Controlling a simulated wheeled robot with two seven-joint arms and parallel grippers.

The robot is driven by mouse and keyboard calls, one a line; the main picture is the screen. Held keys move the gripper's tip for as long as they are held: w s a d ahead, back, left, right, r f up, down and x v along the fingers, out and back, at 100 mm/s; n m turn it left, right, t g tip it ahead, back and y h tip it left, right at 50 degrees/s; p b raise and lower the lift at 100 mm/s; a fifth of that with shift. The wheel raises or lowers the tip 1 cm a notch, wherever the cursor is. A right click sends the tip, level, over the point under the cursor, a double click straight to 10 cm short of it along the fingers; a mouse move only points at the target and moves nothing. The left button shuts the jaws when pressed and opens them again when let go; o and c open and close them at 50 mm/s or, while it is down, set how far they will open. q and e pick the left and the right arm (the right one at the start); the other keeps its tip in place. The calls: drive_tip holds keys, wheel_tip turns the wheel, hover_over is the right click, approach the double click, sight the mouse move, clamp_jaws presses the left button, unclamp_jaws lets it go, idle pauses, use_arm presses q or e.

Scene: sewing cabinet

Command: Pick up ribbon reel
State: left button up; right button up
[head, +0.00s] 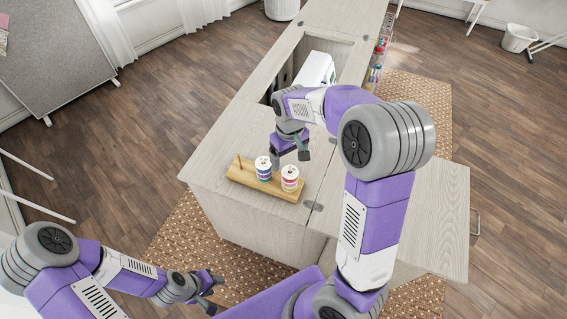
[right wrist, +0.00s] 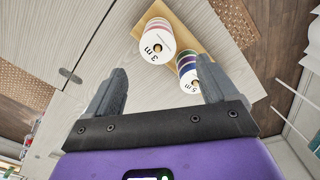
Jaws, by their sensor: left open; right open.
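Two ribbon reels stand on a wooden holder (head: 240,177) on the cabinet top. In the head view one reel has a blue-green band (head: 263,169) and the other a pink-red band (head: 290,179). In the right wrist view the pink-red reel marked 3 m (right wrist: 158,42) and the blue-green reel marked 5 m (right wrist: 188,68) lie beyond the fingers. My right gripper (head: 290,152) is open and empty, above the cabinet just behind the reels, its fingers apart from them. My left gripper (head: 215,292) is open and empty, low in front of the cabinet.
The pale wood cabinet (head: 225,150) has an open well with a white sewing machine (head: 317,68) behind my right arm. A side rack (head: 379,55) holds small coloured items. A patterned rug (head: 185,240) lies under the cabinet. The cabinet top left of the well is clear.

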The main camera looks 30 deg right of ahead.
sight(290, 170)
drive_tip(key=f+b, duration=0.1)
drive_tip(key=f, duration=0.2)
drive_tip(key=f+b, duration=0.1)
drive_tip(key=f, duration=0.2)
drive_tip(key=shift+s+d+f, duration=0.15)
drive_tip(key=shift+s+f, duration=0.05)
drive_tip(key=shift+f, duration=0.15)
drive_tip(key=c, duration=1.1)
wheel_tip(290, 170, up, 10)
drive_tip(key=p, duration=0.3)
drive_tip(key=shift+c, duration=0.2)
